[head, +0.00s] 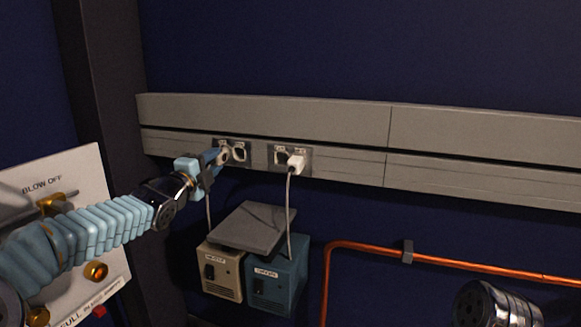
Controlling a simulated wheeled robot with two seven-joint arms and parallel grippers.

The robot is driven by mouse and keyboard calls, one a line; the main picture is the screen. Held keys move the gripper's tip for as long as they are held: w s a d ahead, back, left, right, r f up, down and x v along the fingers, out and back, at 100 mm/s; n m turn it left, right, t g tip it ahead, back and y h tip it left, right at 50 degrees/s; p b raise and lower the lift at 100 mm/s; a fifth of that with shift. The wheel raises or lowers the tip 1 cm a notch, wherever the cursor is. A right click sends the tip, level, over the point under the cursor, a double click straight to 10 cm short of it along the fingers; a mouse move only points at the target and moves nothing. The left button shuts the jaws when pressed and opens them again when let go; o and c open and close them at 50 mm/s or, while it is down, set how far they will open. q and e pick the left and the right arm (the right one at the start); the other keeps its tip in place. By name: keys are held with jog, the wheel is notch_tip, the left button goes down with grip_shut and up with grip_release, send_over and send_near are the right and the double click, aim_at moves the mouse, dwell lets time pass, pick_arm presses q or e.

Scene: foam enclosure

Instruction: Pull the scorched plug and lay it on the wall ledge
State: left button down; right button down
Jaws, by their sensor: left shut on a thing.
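My left gripper (212,162) is at the left wall outlet (238,150), shut on a plug (223,157) there. The plug is small and partly hidden by the fingers; scorching cannot be made out. It appears to be at the outlet's left socket, but I cannot tell how far in it sits. A pale cord (208,212) hangs below it toward a beige box. A white plug (296,163) sits in the right outlet (277,156), its cord running down. A flat grey slab (250,227), possibly the wall ledge, juts out below the outlets. My right gripper is not in view.
The beige box (221,271) and a blue box (278,280) are beneath the slab. A copper pipe (460,262) runs along the wall to the right. A white panel with brass valves (85,215) stands at left. The slab's top looks bare.

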aim_at(213, 161)
pick_arm(q)
jog(key=shift+b+v, duration=0.5)
jog(key=shift+v, duration=0.4)
jog(key=shift+b+v, duration=0.55)
jog(key=shift+v, duration=0.9)
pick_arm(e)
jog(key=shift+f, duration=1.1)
